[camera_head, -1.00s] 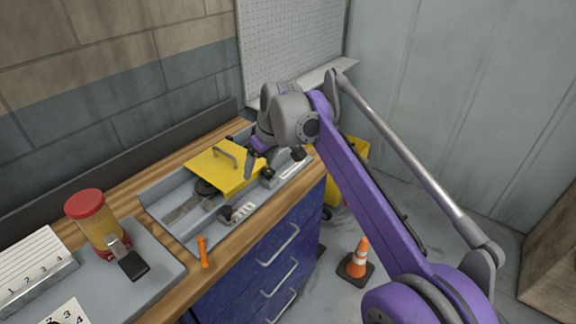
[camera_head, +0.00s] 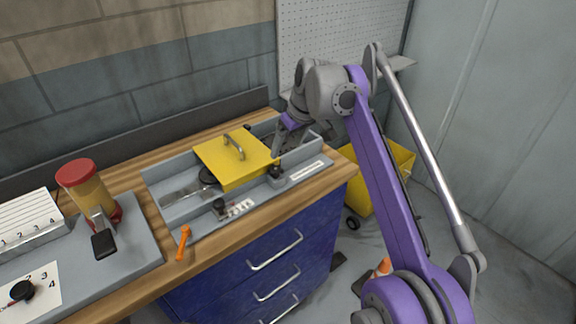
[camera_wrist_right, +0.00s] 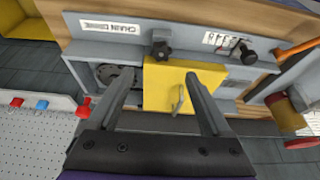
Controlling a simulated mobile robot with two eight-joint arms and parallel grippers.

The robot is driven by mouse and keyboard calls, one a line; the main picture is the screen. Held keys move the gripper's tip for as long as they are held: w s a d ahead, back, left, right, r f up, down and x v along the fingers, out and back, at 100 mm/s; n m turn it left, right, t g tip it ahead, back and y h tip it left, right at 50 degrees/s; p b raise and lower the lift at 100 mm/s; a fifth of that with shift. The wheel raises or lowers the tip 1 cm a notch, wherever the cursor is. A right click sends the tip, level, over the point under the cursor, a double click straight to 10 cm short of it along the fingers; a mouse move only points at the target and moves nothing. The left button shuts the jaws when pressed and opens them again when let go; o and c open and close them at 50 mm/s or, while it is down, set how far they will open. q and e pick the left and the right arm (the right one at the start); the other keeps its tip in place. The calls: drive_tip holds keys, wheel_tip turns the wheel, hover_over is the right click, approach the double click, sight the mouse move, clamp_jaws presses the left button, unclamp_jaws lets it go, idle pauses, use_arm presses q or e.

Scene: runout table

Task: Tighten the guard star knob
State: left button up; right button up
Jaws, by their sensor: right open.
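The yellow guard (camera_head: 222,166), with a grey handle, covers part of the grey runout tray. A dark star-shaped knob (camera_head: 275,173) sits at its front right corner; the right wrist view shows this knob (camera_wrist_right: 161,49) against the tray's wall, beside the guard. My right gripper (camera_head: 298,140) is open and empty above the tray's right end, behind the knob. In the right wrist view its two fingers (camera_wrist_right: 160,78) are spread over the guard, and the knob lies beyond the tips, apart from them. My left gripper is not in view.
A second dark knob (camera_head: 219,206) stands on the tray's front wall by a numbered label. An orange tool (camera_head: 183,242) lies at the bench's front edge. A red-capped jar (camera_head: 82,187) stands left. A yellow bin (camera_head: 385,180) and a cone (camera_head: 383,268) are on the floor.

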sight(276, 169)
drive_tip(key=b+x, duration=0.1)
drive_tip(key=x, duration=0.9)
drive_tip(key=shift+w+a+f+b, duration=0.15)
drive_tip(key=shift+a+f+b, duration=0.1)
drive_tip(key=shift+b, duration=0.15)
drive_tip(key=shift+d, duration=0.1)
clamp_jaws()
